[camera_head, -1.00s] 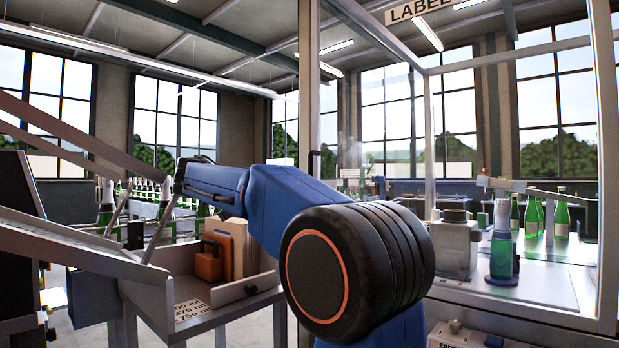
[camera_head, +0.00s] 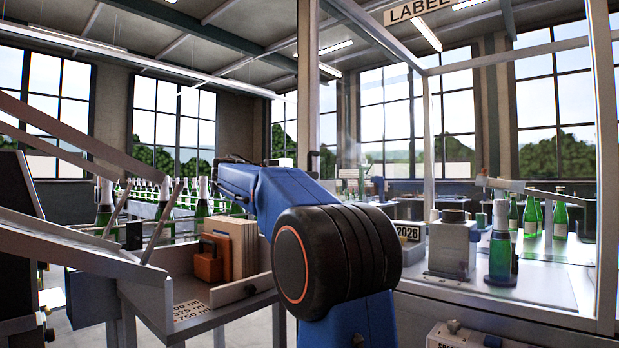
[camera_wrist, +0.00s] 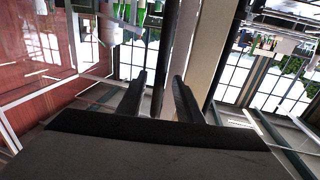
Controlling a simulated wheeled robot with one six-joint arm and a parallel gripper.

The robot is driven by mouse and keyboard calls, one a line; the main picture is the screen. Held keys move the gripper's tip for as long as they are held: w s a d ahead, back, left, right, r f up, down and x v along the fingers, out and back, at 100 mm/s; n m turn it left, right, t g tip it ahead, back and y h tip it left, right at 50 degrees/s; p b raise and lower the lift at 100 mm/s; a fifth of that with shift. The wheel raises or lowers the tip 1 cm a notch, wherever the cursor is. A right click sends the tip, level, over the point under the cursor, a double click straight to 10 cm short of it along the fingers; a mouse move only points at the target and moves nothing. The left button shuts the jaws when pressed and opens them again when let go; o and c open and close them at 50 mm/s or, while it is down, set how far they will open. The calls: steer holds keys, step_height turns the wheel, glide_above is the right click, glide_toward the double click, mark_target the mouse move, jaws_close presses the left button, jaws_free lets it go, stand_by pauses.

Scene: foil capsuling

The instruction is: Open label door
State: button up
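The label station is a glazed enclosure under a LABEL sign (camera_head: 418,11). Its front has clear glass and a tan upright post (camera_head: 308,70). A dark upright bar (camera_wrist: 167,45), apparently the handle, shows in the gap between the fingers, beside the tan post (camera_wrist: 212,40). I cannot tell whether the fingers touch it. In the head view my fingers are hidden behind my arm.
Inside the enclosure stand a green bottle (camera_head: 501,250) in a holder, a grey machine (camera_head: 451,247) and several bottles farther back. At left is a metal bench (camera_head: 190,318) with an orange box (camera_head: 208,258). A sloping metal chute (camera_head: 75,250) stands at far left.

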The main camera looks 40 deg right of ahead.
steer(key=shift+s+d, duration=0.15)
steer(key=shift+d, duration=0.9)
